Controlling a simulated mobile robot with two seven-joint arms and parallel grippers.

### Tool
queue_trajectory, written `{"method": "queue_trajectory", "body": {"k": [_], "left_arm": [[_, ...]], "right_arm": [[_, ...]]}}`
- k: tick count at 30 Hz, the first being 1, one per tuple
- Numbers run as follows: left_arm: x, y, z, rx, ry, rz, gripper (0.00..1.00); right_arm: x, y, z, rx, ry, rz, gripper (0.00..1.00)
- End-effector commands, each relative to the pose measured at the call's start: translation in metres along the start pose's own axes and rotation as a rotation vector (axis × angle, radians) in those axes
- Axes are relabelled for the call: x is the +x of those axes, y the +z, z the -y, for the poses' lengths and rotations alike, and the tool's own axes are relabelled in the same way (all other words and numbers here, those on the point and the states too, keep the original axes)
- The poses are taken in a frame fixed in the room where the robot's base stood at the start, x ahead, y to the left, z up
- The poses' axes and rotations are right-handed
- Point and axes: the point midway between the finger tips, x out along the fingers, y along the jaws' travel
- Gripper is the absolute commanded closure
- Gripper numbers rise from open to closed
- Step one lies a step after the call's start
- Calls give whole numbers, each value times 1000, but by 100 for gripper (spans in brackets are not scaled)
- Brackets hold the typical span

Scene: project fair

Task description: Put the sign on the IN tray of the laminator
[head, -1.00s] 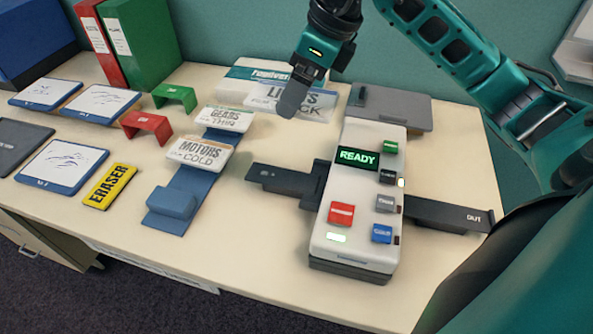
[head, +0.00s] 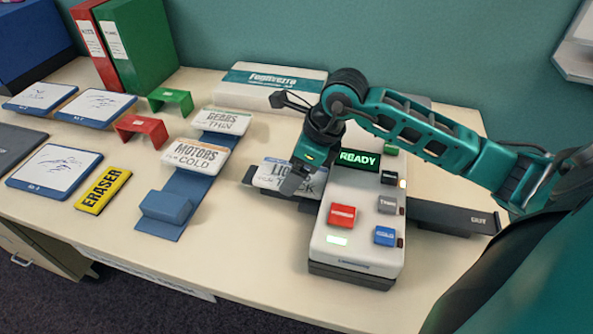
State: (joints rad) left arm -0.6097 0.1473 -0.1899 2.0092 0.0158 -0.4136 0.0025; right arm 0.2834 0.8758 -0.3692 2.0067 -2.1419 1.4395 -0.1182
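The sign (head: 270,174), a white plate with dark lettering that seems to begin "LIGHT" and has "THICK" below, is over the dark tray (head: 247,177) on the left side of the laminator (head: 349,250). My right gripper (head: 294,183) comes from above and is shut on the sign, its finger covering part of the lettering. I cannot tell whether the sign touches the tray. The laminator is white, with a green "READY" display (head: 358,160) partly behind my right arm. My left gripper is not in view.
Two more signs, "GEARS THIN" (head: 219,121) and "MOTORS COLD" (head: 196,156), sit on a blue rack (head: 184,189) to the left. The laminator's top has several coloured buttons. The dark OUT tray (head: 450,217) extends right. A white box (head: 273,80) stands behind.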

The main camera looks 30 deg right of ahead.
Motion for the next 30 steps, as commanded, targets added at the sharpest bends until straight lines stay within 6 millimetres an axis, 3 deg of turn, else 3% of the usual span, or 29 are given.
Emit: {"method": "queue_trajectory", "body": {"k": [2, 13, 14, 18, 30], "left_arm": [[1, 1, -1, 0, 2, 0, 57], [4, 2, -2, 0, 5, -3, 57], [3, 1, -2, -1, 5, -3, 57], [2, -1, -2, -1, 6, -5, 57], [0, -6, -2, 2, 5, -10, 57]], "right_arm": [[9, -4, -1, 0, 2, 0, 48], [13, -5, 0, -1, 0, 1, 48], [12, -5, 0, -1, 0, 1, 16], [11, -5, 0, -1, 0, 0, 3], [2, -3, 0, -2, -2, 1, 0]]}}
